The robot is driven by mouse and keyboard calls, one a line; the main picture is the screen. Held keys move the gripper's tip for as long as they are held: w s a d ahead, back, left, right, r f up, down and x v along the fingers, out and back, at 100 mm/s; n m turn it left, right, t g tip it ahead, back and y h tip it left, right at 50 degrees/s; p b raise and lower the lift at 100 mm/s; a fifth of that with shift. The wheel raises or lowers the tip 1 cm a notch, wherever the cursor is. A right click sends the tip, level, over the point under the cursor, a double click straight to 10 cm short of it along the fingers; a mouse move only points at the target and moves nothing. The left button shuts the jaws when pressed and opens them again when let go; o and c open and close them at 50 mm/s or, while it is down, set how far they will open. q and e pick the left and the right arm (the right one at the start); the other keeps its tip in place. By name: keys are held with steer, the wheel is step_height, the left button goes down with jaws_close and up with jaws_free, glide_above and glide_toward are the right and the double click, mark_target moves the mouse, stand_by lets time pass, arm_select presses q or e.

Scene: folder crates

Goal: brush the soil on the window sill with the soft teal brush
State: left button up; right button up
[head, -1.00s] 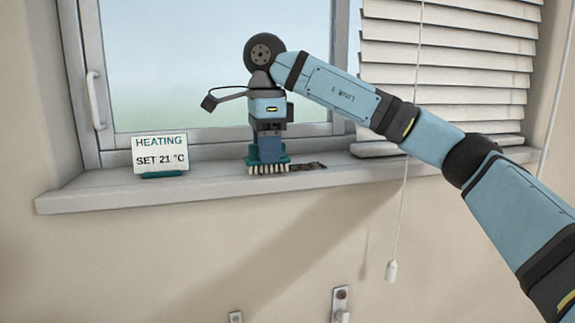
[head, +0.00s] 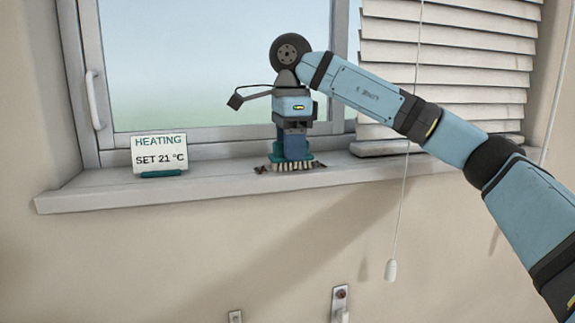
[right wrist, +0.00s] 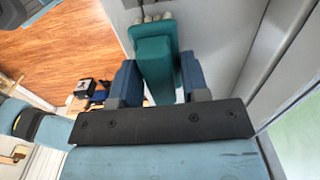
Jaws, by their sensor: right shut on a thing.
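The soft teal brush (head: 304,157) is in my right gripper (head: 292,150), bristles down at the window sill (head: 90,196). In the right wrist view the brush's teal body (right wrist: 154,60) sits between the two blue fingers of my right gripper (right wrist: 158,82). The pale bristles are at or just above the sill; I cannot tell whether they press on it. Dark soil (head: 262,169) shows at the left of the bristles, with a little at their right. The brush hides the middle of the soil patch. My left gripper is out of view.
A heating sign (head: 160,153) in a teal stand is on the sill to the left. The blinds (head: 440,75) and their pull cord (head: 391,270) hang at the right. The window handle (head: 95,98) is at the left. The sill between sign and brush is clear.

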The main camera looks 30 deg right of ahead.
steer(key=shift+s+d, duration=0.2)
steer(key=shift+d, duration=0.55)
steer(key=shift+s+d, duration=0.15)
steer(key=shift+d, duration=0.6)
steer(key=shift+s+d, duration=0.2)
steer(key=shift+d, duration=0.55)
steer(key=shift+a, duration=0.15)
steer(key=shift+w+a, duration=0.2)
steer(key=shift+a, duration=0.55)
steer(key=shift+w+a, duration=0.25)
steer(key=shift+a, duration=0.45)
steer(key=shift+w+a, duration=0.2)
steer(key=shift+a, duration=0.55)
steer(key=shift+w+a, duration=0.2)
steer(key=shift+a, duration=0.55)
steer(key=shift+w+a, duration=0.15)
steer(key=shift+a, duration=0.55)
steer(key=shift+w+a, duration=0.2)
steer(key=shift+a, duration=0.55)
steer(key=shift+d, duration=0.1)
